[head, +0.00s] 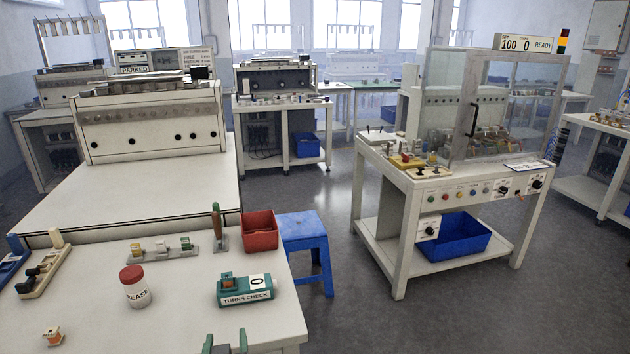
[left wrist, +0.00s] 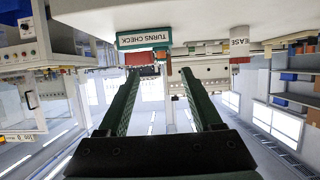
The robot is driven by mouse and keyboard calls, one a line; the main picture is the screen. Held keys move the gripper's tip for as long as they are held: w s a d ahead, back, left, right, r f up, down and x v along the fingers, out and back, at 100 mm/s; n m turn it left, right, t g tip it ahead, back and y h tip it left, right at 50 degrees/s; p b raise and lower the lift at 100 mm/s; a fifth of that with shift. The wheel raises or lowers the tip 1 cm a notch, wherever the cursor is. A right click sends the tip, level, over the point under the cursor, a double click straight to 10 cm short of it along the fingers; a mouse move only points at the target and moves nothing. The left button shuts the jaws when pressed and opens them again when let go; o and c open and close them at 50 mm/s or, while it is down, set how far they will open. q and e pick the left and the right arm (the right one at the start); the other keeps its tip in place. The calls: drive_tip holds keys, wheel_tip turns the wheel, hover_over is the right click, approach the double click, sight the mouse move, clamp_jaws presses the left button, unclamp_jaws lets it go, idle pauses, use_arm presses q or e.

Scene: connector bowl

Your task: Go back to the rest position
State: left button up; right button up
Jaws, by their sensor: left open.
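My left gripper (head: 225,345) shows at the bottom edge of the head view, with only its green fingertips visible in front of the near table. In the left wrist view its two green fingers (left wrist: 161,74) stand apart with nothing held between them. That view is upside down. The teal "TURNS CHECK" box (head: 246,291) stands on the table beyond the fingertips, with a small orange-and-teal part on top. It also shows beyond the fingers in the left wrist view (left wrist: 144,38). My right gripper is in neither view.
The near table (head: 190,325) holds a red-lidded jar (head: 135,287), a red bin (head: 260,231), a rack of small parts (head: 162,250) and a small orange-and-white spool (head: 52,336). A blue stool (head: 305,242) stands beside it. Open floor separates it from the glass-screened bench (head: 400,178).

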use_arm(q)
drive_tip(key=s+f+m+g+h, duration=0.2)
drive_tip(key=s+f+h, duration=0.1)
drive_tip(key=s+f, duration=0.6)
drive_tip(key=s+f+m+g+h, duration=0.1)
drive_tip(key=s+f+m+h, duration=0.1)
drive_tip(key=s+f, duration=0.8)
drive_tip(key=s+m, duration=0.1)
drive_tip(key=s, duration=0.4)
drive_tip(key=shift+s+d+g+h, duration=0.15)
drive_tip(key=shift+d+g+h, duration=0.2)
drive_tip(key=shift+g+h, duration=0.05)
